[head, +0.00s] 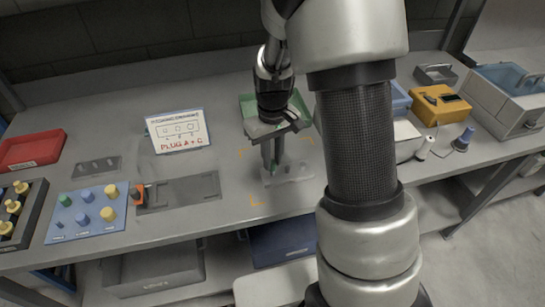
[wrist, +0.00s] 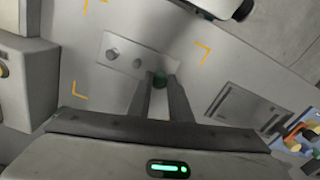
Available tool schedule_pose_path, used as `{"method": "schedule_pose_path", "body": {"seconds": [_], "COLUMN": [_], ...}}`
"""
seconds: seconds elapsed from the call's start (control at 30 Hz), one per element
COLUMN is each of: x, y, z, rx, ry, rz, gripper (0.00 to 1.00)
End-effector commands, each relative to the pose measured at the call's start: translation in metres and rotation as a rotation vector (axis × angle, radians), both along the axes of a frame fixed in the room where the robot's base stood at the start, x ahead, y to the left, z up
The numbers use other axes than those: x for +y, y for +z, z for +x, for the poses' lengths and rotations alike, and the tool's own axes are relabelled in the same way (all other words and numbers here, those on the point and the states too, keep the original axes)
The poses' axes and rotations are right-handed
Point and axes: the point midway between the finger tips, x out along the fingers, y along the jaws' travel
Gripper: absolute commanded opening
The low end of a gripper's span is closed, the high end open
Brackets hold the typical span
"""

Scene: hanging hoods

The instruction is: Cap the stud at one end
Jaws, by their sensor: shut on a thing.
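A grey plate (head: 296,174) lies on the bench inside orange corner marks. In the wrist view the plate (wrist: 123,63) carries a row of round studs, with two bare ones (wrist: 112,53) showing toward the far end. My gripper (head: 271,166) points down over the plate's left end in the head view. In the wrist view its fingers are shut on a small green cap (wrist: 159,79) at the near end of the plate. The fingers partly hide the cap and what is under it, so I cannot tell whether it is seated on a stud.
A sign (head: 179,130) with a drawn plate and red writing stands behind. A blue board (head: 63,226) with blue and yellow caps and an orange item (head: 137,194) are at left. A red tray (head: 30,150) is far left; a green tray (head: 247,101) is behind my gripper.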

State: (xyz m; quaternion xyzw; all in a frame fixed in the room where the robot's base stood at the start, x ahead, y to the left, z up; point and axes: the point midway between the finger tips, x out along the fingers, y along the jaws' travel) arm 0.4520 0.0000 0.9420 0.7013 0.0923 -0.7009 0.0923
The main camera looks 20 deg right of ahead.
Motion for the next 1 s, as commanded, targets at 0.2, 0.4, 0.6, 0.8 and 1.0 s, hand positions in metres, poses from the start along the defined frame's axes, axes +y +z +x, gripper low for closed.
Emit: {"method": "schedule_pose_path", "body": {"seconds": [0.2,0.4,0.6,0.8,1.0], "x": [0.0,0.0,0.0,0.0,0.0], "y": [-0.004,-0.007,-0.01,-0.013,-0.016], "z": [0.0,0.0,0.0,0.0,0.0], "rx": [0.0,0.0,0.0,0.0,0.0], "ry": [0.0,0.0,0.0,0.0,0.0], "rz": [0.0,0.0,0.0,0.0,0.0], "gripper": [0.0,0.0,0.0,0.0,0.0]}}
